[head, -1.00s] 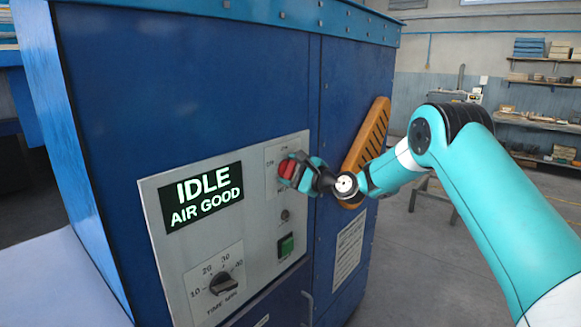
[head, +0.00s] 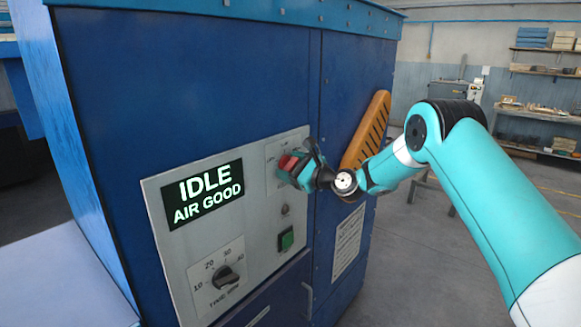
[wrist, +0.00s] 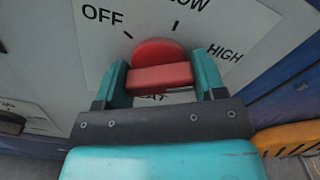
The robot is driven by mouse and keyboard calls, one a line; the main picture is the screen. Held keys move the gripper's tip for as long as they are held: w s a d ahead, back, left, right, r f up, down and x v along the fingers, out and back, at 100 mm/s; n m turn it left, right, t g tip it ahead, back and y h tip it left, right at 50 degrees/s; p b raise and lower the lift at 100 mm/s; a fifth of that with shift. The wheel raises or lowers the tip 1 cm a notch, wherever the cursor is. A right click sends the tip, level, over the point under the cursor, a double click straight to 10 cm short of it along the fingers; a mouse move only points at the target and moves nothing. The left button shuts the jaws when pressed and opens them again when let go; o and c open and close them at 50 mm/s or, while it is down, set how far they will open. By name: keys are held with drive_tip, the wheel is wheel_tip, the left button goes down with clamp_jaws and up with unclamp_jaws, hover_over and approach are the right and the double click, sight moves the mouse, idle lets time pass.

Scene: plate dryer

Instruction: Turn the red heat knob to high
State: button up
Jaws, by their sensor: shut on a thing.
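The red heat knob (head: 287,162) is on the machine's grey control panel. In the wrist view the knob (wrist: 158,55) is a round red disc with a raised bar, lying roughly crosswise between my fingers. The labels OFF, LOW and HIGH (wrist: 225,53) run around it from upper left to right. I cannot tell which mark the knob points at. My gripper (head: 294,164) is shut on the knob, with one teal finger on either side of the bar in the wrist view (wrist: 160,75). My fingers and palm hide the dial's lower part.
The panel (head: 262,205) also holds a screen reading IDLE AIR GOOD (head: 205,194), a green button (head: 286,239) and a black time dial (head: 224,277). Open floor lies farther right.

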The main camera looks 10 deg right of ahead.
drive_tip(key=shift+f, duration=0.2)
drive_tip(key=o, duration=0.9)
drive_tip(key=shift+r, duration=0.15)
drive_tip(key=b+v, duration=0.7)
drive_tip(key=v, duration=1)
drive_tip(key=shift+s+d+b, duration=0.2)
drive_tip(key=shift+b, duration=0.2)
